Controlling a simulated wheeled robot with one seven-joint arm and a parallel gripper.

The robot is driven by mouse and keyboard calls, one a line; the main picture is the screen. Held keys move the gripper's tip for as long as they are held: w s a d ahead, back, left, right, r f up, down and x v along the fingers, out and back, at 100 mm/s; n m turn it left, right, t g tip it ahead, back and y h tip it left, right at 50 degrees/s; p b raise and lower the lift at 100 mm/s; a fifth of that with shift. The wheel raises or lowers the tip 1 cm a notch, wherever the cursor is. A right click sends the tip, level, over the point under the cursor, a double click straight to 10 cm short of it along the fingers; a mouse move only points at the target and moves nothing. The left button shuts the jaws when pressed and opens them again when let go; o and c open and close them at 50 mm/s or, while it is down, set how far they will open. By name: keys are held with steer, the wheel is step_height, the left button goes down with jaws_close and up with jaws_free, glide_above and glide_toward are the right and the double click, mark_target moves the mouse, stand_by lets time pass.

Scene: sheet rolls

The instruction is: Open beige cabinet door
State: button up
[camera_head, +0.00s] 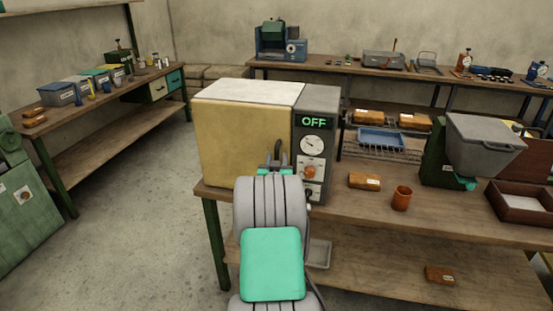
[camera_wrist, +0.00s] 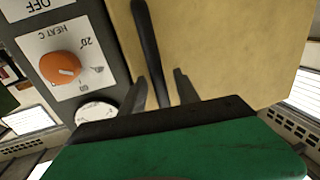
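The beige cabinet (camera_head: 240,143) stands on the wooden bench, a box with a pale top and a grey control panel (camera_head: 315,150) on its right. Its beige door (camera_wrist: 225,45) looks shut. The dark bar handle (camera_wrist: 147,40) runs up the door beside the panel. My gripper (camera_head: 278,160) is at the front of the door, near the panel; my arm hides part of the door's lower right. In the wrist view my gripper's two dark fingers (camera_wrist: 156,82) are apart, one on each side of the handle, with gaps showing. I cannot tell how deep the handle lies between them.
The panel reads OFF and has an orange knob (camera_wrist: 60,66). Open floor (camera_head: 140,220) lies to the left.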

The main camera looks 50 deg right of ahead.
jaws_close()
stand_by(1.3)
